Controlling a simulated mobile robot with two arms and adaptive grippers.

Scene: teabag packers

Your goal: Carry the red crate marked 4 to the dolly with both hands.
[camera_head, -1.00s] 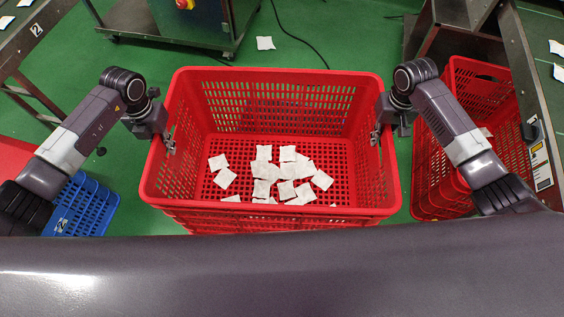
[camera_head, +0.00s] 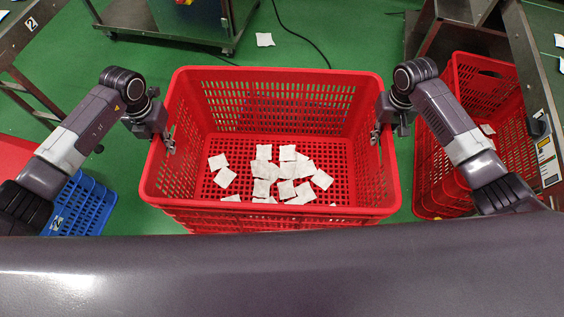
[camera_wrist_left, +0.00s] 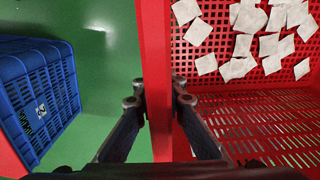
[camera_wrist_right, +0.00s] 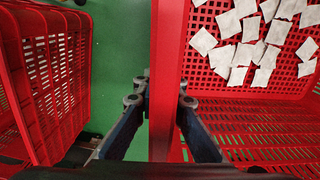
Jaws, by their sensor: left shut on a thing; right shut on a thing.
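The red crate (camera_head: 275,212) is held level in front of me in the head view, with several white teabags (camera_head: 270,175) on its floor. My left gripper (camera_head: 168,140) is shut on the crate's left rim. The left wrist view shows its fingers (camera_wrist_left: 158,100) on both sides of the red wall (camera_wrist_left: 155,50). My right gripper (camera_head: 376,135) is shut on the right rim, and the right wrist view shows its fingers (camera_wrist_right: 160,98) astride the wall (camera_wrist_right: 170,45). No number shows on the crate in these views. The dolly is not clearly in view.
Another red crate (camera_head: 428,175) stands at the right beside a conveyor (camera_head: 540,130). A blue crate (camera_head: 85,207) is at the lower left. A metal cabinet on wheels (camera_head: 190,25) stands ahead, with a black cable and one teabag (camera_head: 264,39) on the green floor.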

